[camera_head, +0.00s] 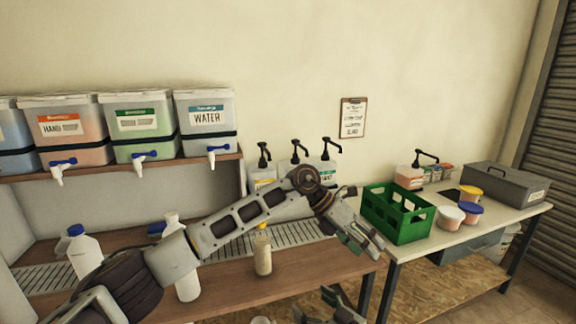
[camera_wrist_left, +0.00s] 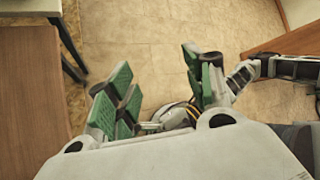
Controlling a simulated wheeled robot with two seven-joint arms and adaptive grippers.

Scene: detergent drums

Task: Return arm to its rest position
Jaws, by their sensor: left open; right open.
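My left arm comes in from the left and stretches over the wooden bench (camera_head: 225,292). Its gripper (camera_head: 364,244) is near the bench's right end, left of the green crate (camera_head: 398,232). In the left wrist view the left gripper (camera_wrist_left: 160,88) has its green-padded fingers spread, with nothing between them and tiled floor beyond. My right gripper (camera_head: 338,303) is low at the bottom edge of the head view, in front of the bench. Its fingers are apart and it looks empty; part of it is cut off by the frame.
Dispenser drums, including the water drum (camera_head: 206,118), stand on a shelf. Pump bottles (camera_head: 300,172) stand behind my left arm. A bottle with a yellow cap (camera_head: 263,252) and white bottles (camera_head: 86,252) stand close to the arm. Lidded tubs (camera_head: 447,217) and a grey box (camera_head: 506,184) sit on the right table.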

